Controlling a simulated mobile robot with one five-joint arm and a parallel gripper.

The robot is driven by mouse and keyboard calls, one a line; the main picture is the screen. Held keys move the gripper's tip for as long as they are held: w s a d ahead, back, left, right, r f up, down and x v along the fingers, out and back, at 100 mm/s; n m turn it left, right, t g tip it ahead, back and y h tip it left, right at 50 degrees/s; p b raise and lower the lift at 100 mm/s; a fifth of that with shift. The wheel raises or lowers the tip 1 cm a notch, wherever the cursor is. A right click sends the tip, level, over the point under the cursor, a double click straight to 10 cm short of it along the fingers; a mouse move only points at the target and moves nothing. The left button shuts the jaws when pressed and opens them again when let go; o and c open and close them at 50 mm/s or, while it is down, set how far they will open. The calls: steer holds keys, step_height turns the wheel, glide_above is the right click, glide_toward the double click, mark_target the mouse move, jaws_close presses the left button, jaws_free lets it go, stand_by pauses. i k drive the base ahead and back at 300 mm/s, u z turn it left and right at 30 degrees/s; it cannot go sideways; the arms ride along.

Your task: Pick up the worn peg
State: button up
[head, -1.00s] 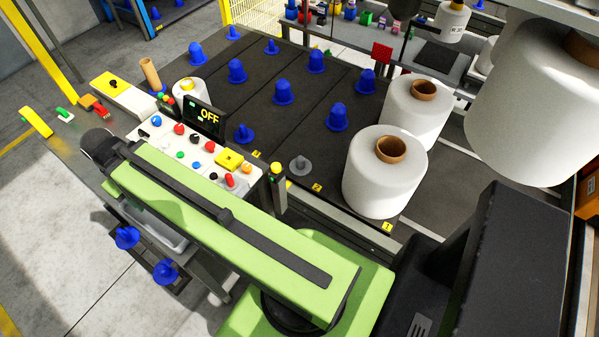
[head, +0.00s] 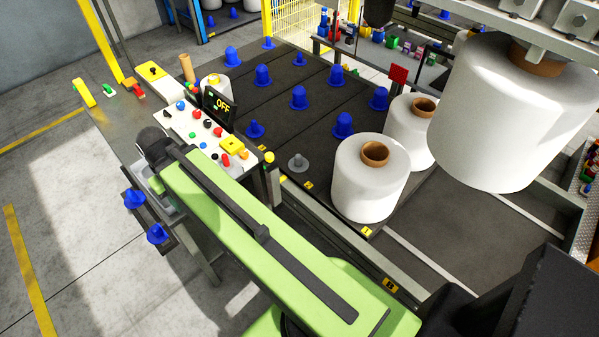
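My gripper is not visible.
Several blue pegs, such as one at the middle (head: 299,97), stand on the table. Another bobbin (head: 412,130) stands behind, and a large one (head: 510,115) hangs at right. Floor is clear at lower left.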

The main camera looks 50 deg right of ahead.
mark_target(298, 163)
steer(key=z, duration=0.15)
steer(key=i, duration=0.9)
steer(key=u, duration=0.05)
